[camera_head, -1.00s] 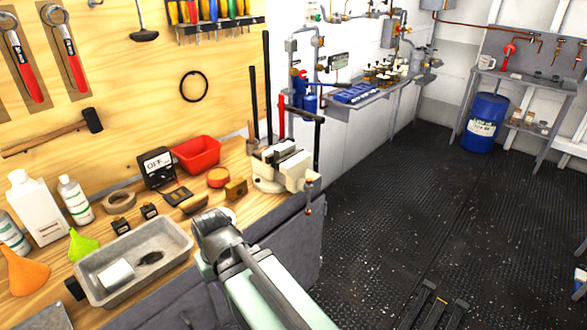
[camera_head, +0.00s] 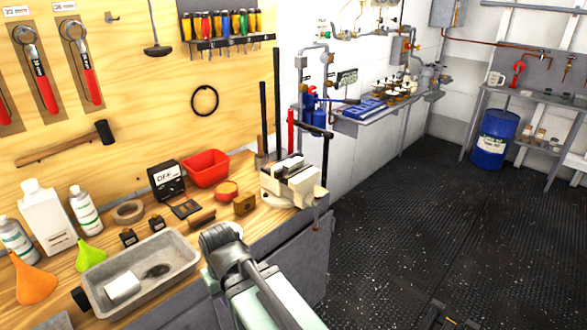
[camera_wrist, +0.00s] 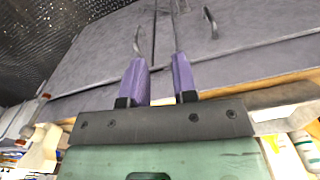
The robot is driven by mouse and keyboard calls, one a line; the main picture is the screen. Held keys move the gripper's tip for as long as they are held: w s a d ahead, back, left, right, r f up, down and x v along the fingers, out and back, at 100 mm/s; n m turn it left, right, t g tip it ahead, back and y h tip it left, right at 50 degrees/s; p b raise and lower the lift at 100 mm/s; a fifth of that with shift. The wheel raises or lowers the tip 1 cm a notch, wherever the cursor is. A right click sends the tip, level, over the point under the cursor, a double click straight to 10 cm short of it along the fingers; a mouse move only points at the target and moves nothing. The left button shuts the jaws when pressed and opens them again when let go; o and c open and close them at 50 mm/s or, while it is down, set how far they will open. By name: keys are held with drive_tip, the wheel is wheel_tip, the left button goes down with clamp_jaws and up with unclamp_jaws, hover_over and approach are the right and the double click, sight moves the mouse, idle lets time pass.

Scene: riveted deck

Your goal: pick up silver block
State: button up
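I cannot single out a silver block for certain. The head view shows my arm but not the fingers clearly.
Small dark blocks (camera_head: 128,237), a brass-coloured block (camera_head: 244,204), a tape roll (camera_head: 128,211), a meter (camera_head: 167,181) and a red bin (camera_head: 206,168) crowd the bench. Bottles (camera_head: 48,215) and funnels (camera_head: 33,283) stand at left. The dark floor (camera_head: 400,230) at right is mostly clear.

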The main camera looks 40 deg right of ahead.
drive_tip(key=o, duration=1.4)
